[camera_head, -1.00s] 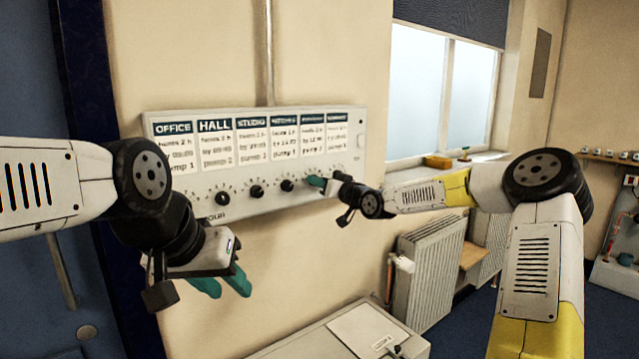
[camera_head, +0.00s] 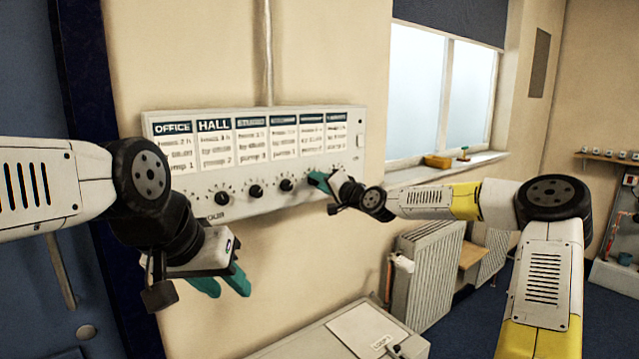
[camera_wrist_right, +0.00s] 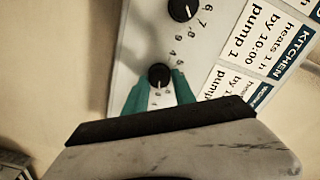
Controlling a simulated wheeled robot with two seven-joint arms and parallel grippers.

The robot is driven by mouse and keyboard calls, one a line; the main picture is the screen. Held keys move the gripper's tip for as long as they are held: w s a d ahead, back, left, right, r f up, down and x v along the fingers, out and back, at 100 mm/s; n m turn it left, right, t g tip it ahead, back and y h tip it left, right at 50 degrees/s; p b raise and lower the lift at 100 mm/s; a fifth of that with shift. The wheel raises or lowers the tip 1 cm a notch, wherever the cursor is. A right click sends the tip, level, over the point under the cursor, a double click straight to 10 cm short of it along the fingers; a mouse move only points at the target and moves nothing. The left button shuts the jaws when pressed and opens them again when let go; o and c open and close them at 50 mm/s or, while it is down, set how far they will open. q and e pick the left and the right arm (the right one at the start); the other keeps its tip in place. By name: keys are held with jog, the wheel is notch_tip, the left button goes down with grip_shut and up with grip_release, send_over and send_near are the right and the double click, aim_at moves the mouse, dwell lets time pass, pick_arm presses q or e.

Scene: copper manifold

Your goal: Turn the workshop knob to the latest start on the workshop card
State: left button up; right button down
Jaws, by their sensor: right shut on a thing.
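The workshop knob (camera_wrist_right: 160,75) is a round black knob between the teal fingers of my right gripper (camera_wrist_right: 160,88) in the right wrist view. Its dial numbers show partly; I cannot read its setting clearly. The gripper also shows in the head view (camera_head: 318,181), shut on that knob and hiding it there. The workshop card (camera_wrist_right: 232,86) is partly cut off in the wrist view, beside the kitchen card (camera_wrist_right: 268,35). In the head view the workshop card (camera_head: 312,138) is too blurred to read. My left gripper (camera_head: 222,284) is open and empty, below the panel's left part.
The pale panel (camera_head: 352,160) on the wall carries several cards and a row of black knobs, including a neighbouring knob (camera_head: 287,185). My left arm covers its lower left corner. A radiator (camera_head: 425,275) and a white cabinet (camera_head: 330,340) stand below.

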dwell(0.3)
jog(key=c, duration=1.1)
grip_release()
jog(key=shift+o, duration=0.2)
jog(key=v, duration=0.8)
jog(key=shift+w, duration=0.1)
